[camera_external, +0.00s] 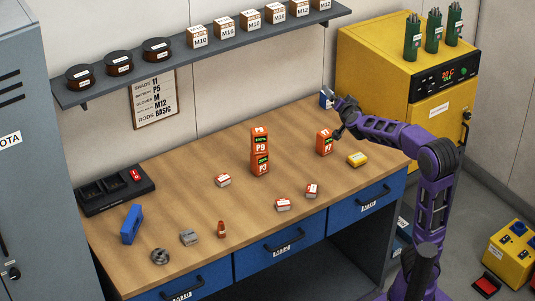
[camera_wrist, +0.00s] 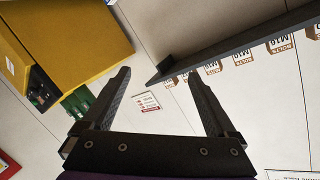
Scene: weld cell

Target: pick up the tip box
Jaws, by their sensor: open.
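Several small boxes lie on the wooden workbench (camera_external: 190,235), and their labels are too small to read, so I cannot tell for sure which is the tip box. They are a yellow box (camera_external: 358,160) at the right and red-and-white boxes at the middle (camera_external: 222,181), the front (camera_external: 283,205) and right of that (camera_external: 312,191). My gripper (camera_external: 338,116) is above the bench's back right part, apart from these boxes. In the wrist view my gripper (camera_wrist: 158,75) is open with nothing between its fingers, and no small bench box shows there.
Stacked orange batteries (camera_external: 260,152) stand mid-bench; another orange battery (camera_external: 324,142) stands below my gripper. A blue-and-white item (camera_external: 327,98) is behind it. A yellow oven (camera_external: 372,72) stands at right, a shelf (camera_external: 205,53) above. A charger (camera_external: 115,190) and blue case (camera_external: 131,224) are at left.

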